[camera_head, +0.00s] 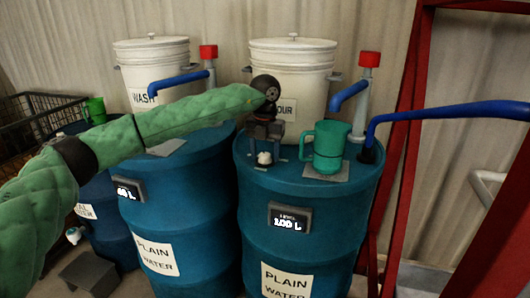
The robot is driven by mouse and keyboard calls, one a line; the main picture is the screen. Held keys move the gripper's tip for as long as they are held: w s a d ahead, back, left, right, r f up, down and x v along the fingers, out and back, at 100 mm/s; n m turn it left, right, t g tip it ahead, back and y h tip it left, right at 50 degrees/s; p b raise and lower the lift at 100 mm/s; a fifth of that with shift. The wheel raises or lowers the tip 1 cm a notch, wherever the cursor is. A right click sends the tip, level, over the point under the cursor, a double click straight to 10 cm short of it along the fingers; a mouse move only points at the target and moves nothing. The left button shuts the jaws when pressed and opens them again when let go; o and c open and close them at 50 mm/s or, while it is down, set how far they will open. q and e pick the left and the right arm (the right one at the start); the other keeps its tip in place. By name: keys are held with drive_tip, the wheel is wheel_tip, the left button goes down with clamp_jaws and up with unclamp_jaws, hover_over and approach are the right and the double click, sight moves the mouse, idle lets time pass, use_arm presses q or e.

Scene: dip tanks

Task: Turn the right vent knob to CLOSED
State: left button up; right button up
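The right vent knob (264,158) is a small white knob on a dark base on top of the right blue drum (310,205). My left gripper (265,148) points down right above this knob, at the end of a green-sleeved arm from the left. Its fingers are small and dark here, so I cannot tell whether they touch the knob or how far apart they are. The knob's marking cannot be read. The arm hides part of the left drum's (178,200) top. My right gripper is not in view.
A green jug (328,147) stands on a grey plate close to the right of the knob. Blue pipes (349,96) with red-capped fittings (369,59) rise behind. White lidded buckets (292,53) stand at the back. A red frame (405,110) is on the right.

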sight(265, 154)
use_arm(q)
drive_tip(key=shift+r, duration=0.1)
drive_tip(key=shift+r, duration=0.3)
drive_tip(key=shift+r+b, duration=0.75)
drive_tip(key=shift+r, duration=2.75)
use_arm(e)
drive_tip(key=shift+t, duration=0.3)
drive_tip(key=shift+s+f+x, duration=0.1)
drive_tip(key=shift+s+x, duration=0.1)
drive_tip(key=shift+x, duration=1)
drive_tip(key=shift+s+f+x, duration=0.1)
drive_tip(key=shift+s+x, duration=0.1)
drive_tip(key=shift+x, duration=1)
use_arm(q)
drive_tip(key=shift+f, duration=0.1)
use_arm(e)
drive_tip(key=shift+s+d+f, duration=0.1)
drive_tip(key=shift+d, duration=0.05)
